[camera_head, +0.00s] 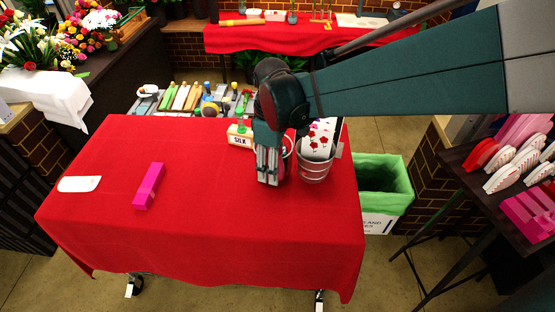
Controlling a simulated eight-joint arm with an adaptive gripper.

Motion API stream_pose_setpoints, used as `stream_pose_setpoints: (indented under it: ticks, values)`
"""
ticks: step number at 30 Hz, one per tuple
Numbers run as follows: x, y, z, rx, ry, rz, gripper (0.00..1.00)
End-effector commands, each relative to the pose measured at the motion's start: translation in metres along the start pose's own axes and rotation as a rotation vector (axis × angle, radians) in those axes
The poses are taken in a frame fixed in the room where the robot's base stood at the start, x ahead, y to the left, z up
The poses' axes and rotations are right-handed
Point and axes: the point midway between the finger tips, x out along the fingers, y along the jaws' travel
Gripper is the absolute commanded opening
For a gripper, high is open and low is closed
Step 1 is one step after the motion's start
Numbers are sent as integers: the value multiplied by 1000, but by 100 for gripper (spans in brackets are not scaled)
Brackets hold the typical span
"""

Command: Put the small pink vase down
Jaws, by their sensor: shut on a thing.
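A small magenta-pink block-like piece (150,186), which may be the small pink vase, is on the left half of the red-covered table (220,230). It is narrow and slanted in the picture, and nothing touches it. My gripper (269,180) points down over the table, well to the right of that piece and just left of a metal bucket (315,172). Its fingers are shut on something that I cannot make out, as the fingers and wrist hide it. I see no pink between the fingers.
A box marked SILK (240,136) stands just left of my gripper. The bucket holds a flower-printed card (319,138). A white object (80,184) lies at the table's left. A green-lined bin (385,185) stands off the right edge. The table's front middle is clear.

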Motion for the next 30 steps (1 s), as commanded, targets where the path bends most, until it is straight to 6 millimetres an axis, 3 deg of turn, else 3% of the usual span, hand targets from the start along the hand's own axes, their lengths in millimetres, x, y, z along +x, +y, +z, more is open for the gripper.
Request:
stream_pose_setpoints:
  ticks: [14, 30]
  values:
    - [9, 0, -1, 0, 0, 0, 20]
    - [85, 3, -1, 0, 0, 0, 20]
